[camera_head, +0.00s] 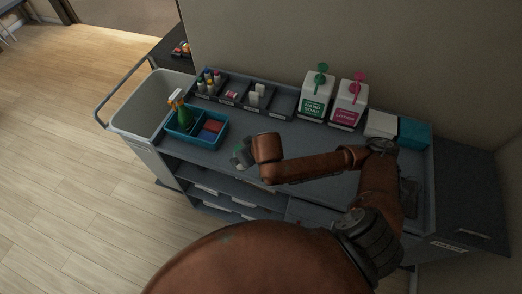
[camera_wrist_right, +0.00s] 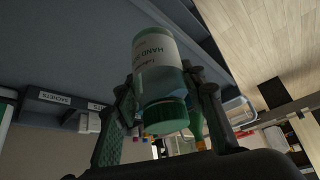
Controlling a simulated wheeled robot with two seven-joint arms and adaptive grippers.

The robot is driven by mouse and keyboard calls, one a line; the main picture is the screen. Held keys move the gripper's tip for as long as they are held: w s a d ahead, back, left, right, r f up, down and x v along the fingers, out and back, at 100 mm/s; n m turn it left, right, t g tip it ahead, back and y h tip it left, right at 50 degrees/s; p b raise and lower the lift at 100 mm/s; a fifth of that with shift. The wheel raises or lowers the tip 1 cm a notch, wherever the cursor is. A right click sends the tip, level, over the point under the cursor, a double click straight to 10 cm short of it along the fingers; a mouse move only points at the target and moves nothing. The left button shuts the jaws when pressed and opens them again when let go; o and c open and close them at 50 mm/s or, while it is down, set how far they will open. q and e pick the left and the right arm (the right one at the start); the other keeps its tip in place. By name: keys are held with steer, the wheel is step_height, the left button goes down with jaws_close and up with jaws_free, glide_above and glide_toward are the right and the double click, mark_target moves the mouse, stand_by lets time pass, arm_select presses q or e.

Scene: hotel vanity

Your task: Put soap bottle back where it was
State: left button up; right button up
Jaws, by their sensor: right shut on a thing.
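In the right wrist view, my right gripper (camera_wrist_right: 160,84) is shut on a small soap bottle (camera_wrist_right: 156,60) with a green cap and a white label that reads HAND. The bottle sits between both fingers, with its cap toward the wrist camera. In the head view, my right gripper (camera_head: 241,154) is over the cart top (camera_head: 285,145), just right of the blue caddy. The arm mostly hides the bottle there. A black compartment tray (camera_head: 281,103) with small bottles stands along the back of the cart. My left gripper is not in view.
A blue caddy (camera_head: 195,141) holds a green spray bottle (camera_head: 182,116). Large pump dispensers of hand soap (camera_head: 314,98) and lotion (camera_head: 347,103) stand at the back. White (camera_head: 381,123) and teal (camera_head: 413,132) boxes are at right. A grey bin (camera_head: 150,105) is at left.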

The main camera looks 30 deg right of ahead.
arm_select(q)
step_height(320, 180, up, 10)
steer(key=p, duration=0.9)
arm_select(e)
steer(key=s+r+n, duration=0.2)
steer(key=s+r, duration=0.3)
arm_select(q)
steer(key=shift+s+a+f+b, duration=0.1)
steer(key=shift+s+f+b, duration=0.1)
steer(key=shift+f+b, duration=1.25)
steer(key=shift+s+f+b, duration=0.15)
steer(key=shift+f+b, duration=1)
steer(key=shift+b, duration=0.45)
arm_select(e)
steer(key=shift+y, duration=0.4)
steer(key=shift+w+d+f, duration=1.55)
steer(key=shift+d+f, duration=0.4)
steer(key=shift+f, duration=0.3)
steer(key=shift+w+d+f, duration=1.5)
steer(key=shift+d+f, duration=0.4)
steer(key=shift+f, duration=0.35)
steer(key=shift+w+d+f, duration=1.55)
steer(key=shift+d+f, duration=0.4)
steer(key=shift+f, duration=0.3)
steer(key=shift+f, duration=0.1)
steer(key=o, duration=1.2)
